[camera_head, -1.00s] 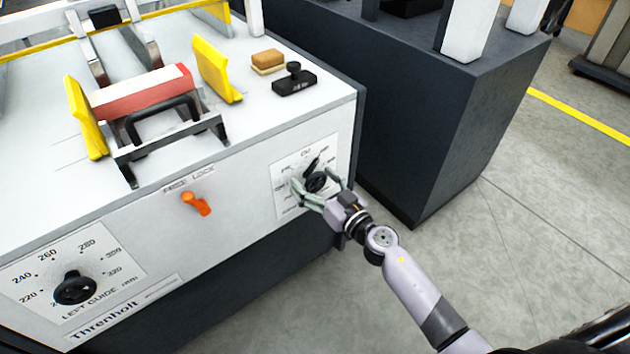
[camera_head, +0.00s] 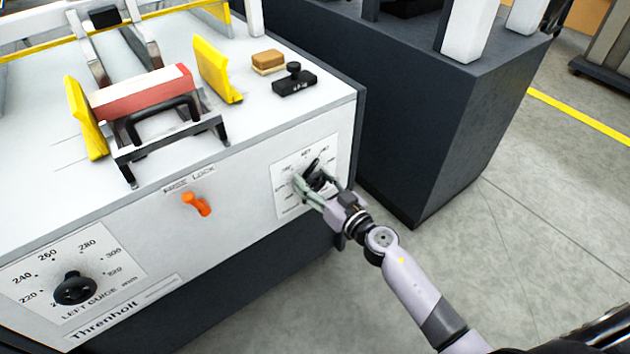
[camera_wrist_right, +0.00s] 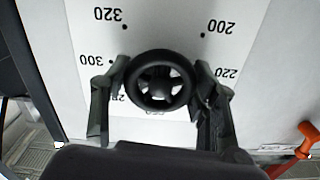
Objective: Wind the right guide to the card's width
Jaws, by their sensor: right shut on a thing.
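My right gripper (camera_head: 318,187) is shut on the black right guide knob (camera_head: 317,175) on the machine's front panel. In the right wrist view the knob (camera_wrist_right: 161,82) sits between the two fingers (camera_wrist_right: 160,105), over a dial plate (camera_wrist_right: 165,22) with numbers such as 200, 220, 300 and 320. The lower part of the dial is partly hidden. The yellow right guide (camera_head: 217,70) stands upright on the white top, a gap to the right of the red card stack (camera_head: 142,90). The yellow left guide (camera_head: 86,118) stands at the stack's left end. My left gripper is not in view.
The orange lock lever (camera_head: 197,204) is on the front panel, left of the right dial. The left guide knob (camera_head: 75,289) is at lower left. A sponge-like block (camera_head: 268,61) and a black stamp (camera_head: 294,80) lie on top. Open floor lies at right.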

